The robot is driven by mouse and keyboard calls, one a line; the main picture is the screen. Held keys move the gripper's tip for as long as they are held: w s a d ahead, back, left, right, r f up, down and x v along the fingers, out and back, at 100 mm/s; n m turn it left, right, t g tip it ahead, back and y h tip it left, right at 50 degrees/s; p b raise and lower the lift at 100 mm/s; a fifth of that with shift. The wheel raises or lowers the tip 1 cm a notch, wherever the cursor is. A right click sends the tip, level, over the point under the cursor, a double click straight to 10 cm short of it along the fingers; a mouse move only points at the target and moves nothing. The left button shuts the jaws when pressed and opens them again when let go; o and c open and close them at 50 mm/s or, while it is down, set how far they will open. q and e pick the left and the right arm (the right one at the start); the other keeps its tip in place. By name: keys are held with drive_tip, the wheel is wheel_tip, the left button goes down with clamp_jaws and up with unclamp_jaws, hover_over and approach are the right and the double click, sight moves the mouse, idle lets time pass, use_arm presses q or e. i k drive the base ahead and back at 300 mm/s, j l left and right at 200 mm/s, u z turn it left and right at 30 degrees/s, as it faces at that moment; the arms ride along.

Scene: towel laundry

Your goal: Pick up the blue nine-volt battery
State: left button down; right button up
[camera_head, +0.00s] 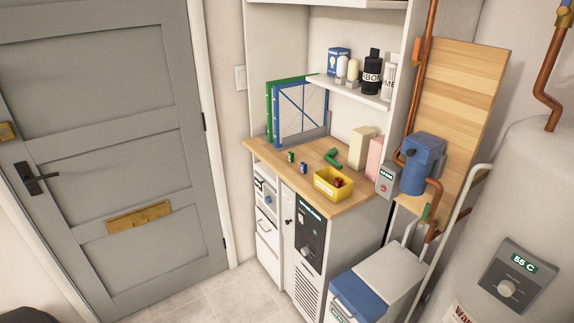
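A small blue block (304,168), which looks like the blue nine-volt battery, stands on the wooden counter (275,161) near its front left part. A similar small green block (290,157) stands just behind it to the left, apart from it. Both are too small to make out details. Neither of my grippers is in view.
A yellow bin (328,194) with small red things sits right of the blue block, near a green curved piece (332,157). Green and blue framed panels (300,112) stand behind. A shelf (345,89) overhangs the back. A closed grey door (100,130) is at left.

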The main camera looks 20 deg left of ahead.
sight(303, 167)
drive_tip(key=u, duration=0.7)
